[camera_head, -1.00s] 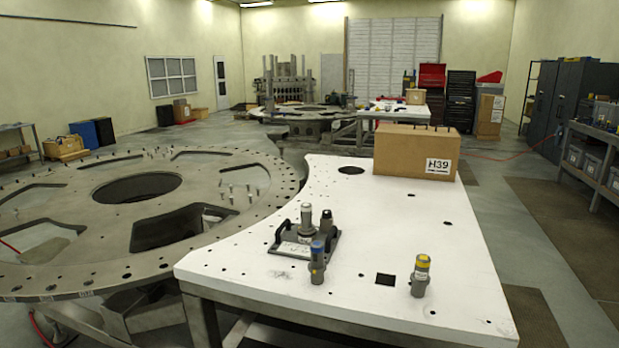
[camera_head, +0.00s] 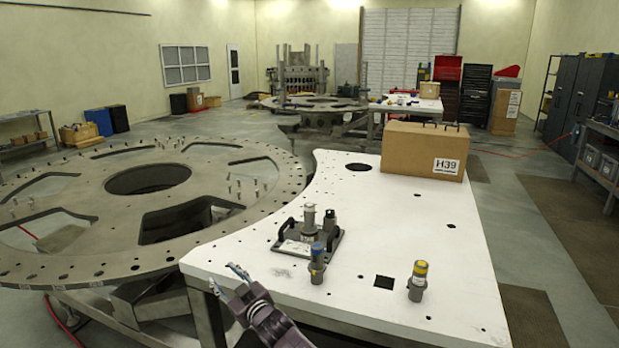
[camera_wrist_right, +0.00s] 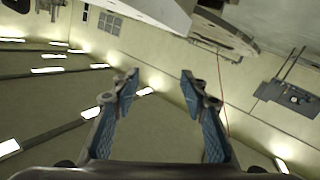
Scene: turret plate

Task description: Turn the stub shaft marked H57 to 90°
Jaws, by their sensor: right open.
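No H57 mark is readable, so I cannot tell which part it names. A dark plate with handles (camera_head: 290,247) on the white table carries a grey upright cylinder (camera_head: 309,219) and a shorter dark-topped one (camera_head: 329,222). A blue-topped cylinder (camera_head: 317,262) stands at the plate's front edge. A yellow-topped cylinder (camera_head: 418,283) stands upright to its right. My right gripper (camera_head: 227,279) is open and empty at the table's front left edge, left of these parts. The right wrist view shows its two blue-padded fingers (camera_wrist_right: 160,83) apart with nothing between them. My left gripper is not in view.
A cardboard box marked H39 (camera_head: 420,151) stands at the back of the white table (camera_head: 440,240). A large round metal plate (camera_head: 80,190) with cut-outs and several upright pins adjoins the table on the left. The table has holes and a square opening (camera_head: 384,283); its right side is mostly clear.

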